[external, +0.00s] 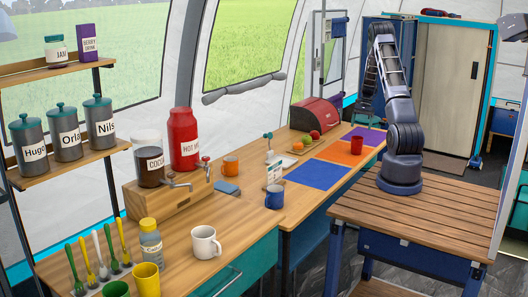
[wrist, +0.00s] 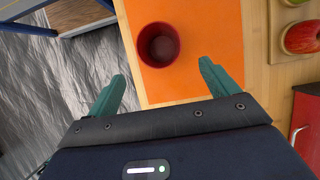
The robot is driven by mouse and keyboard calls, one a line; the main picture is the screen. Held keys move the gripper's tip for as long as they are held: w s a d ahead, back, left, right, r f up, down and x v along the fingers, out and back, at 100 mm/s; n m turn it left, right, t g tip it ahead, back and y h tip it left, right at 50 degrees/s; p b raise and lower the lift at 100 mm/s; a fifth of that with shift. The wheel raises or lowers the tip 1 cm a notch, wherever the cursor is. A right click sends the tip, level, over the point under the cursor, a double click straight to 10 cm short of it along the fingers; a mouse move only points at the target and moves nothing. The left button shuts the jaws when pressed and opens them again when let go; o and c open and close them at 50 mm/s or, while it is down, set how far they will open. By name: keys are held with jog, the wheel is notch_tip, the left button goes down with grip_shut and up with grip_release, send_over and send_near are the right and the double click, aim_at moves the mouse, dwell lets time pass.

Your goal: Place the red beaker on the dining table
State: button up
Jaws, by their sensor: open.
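The red beaker (external: 356,145) stands upright on the orange mat (external: 338,153) on the long wooden counter. In the wrist view I look down into the beaker (wrist: 158,45), on the orange mat (wrist: 196,20). My gripper (wrist: 161,76) is open and empty, its teal fingers spread apart below the beaker in that view, not around it. I cannot tell which surface is the dining table; the mats lie on the long counter (external: 255,215).
Fruit on a wooden board (external: 302,147) and a red bread box (external: 314,115) are near the mats. A purple mat (external: 367,135) and a blue mat (external: 317,174) flank the orange one. A blue mug (external: 274,197) is farther along. The slatted table (external: 430,220) beneath my base is mostly clear.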

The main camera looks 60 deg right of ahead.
jog(key=w+a+r+n+h, duration=0.1)
jog(key=w+a+r+n, duration=0.2)
jog(key=a+r, duration=0.75)
jog(key=w+a+r+n+h, duration=0.1)
jog(key=w+a+r+n, duration=0.2)
jog(key=a+r, duration=0.75)
jog(key=s+a+r+n+t+h, duration=0.15)
jog(key=a+r, duration=0.25)
jog(key=a, duration=0.4)
jog(key=s+a+r+n, duration=0.3)
jog(key=a+r, duration=0.2)
jog(key=a, duration=0.3)
jog(key=s+a+r+n+t+h, duration=0.1)
jog(key=s+a+r+n+t, duration=0.2)
jog(key=s+a, duration=1.4)
jog(key=n, duration=0.4)
jog(key=shift+s+a, duration=0.35)
